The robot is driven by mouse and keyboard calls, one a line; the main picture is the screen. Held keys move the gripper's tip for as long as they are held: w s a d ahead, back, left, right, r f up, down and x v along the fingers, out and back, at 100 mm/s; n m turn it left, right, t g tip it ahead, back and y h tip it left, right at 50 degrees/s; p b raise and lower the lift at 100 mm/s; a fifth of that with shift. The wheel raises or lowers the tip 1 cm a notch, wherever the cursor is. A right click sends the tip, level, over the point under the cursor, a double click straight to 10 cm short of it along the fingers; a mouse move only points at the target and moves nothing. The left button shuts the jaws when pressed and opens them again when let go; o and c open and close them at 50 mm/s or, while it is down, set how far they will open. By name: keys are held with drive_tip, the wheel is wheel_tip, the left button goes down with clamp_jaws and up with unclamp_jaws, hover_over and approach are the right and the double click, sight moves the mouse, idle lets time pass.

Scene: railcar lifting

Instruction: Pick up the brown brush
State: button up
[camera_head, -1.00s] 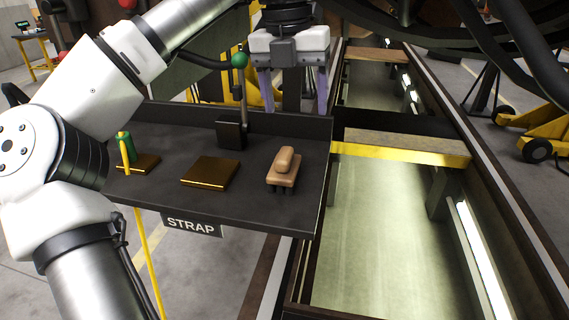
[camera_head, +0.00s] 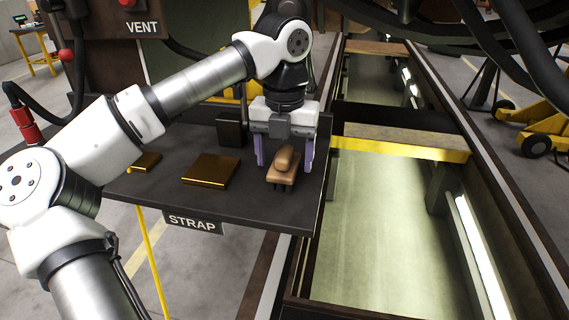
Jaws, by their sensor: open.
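The brown brush (camera_head: 284,166) sits on the right part of the dark shelf marked STRAP (camera_head: 230,198). It has a tan block body, a rounded raised grip and dark bristles underneath. My gripper (camera_head: 284,170) points down over the brush, its two purple fingers apart, one to the left and one to the right of it. The fingertips look level with the brush's upper part. I cannot tell whether either finger touches it.
A flat brass plate (camera_head: 210,170) lies left of the brush, with a smaller brass piece (camera_head: 147,161) farther left, partly behind my arm. A dark block (camera_head: 230,133) stands at the shelf's back. An open pit with a yellow-edged crossbeam (camera_head: 400,148) lies to the right.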

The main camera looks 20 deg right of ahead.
sight(284, 151)
drive_tip(key=shift+f, duration=0.9)
drive_tip(key=shift+c, duration=0.3)
drive_tip(key=c, duration=1.1)
drive_tip(key=shift+o, duration=0.2)
drive_tip(key=shift+r, duration=0.15)
drive_tip(key=shift+r+p, duration=1.95)
drive_tip(key=shift+r, duration=7.95)
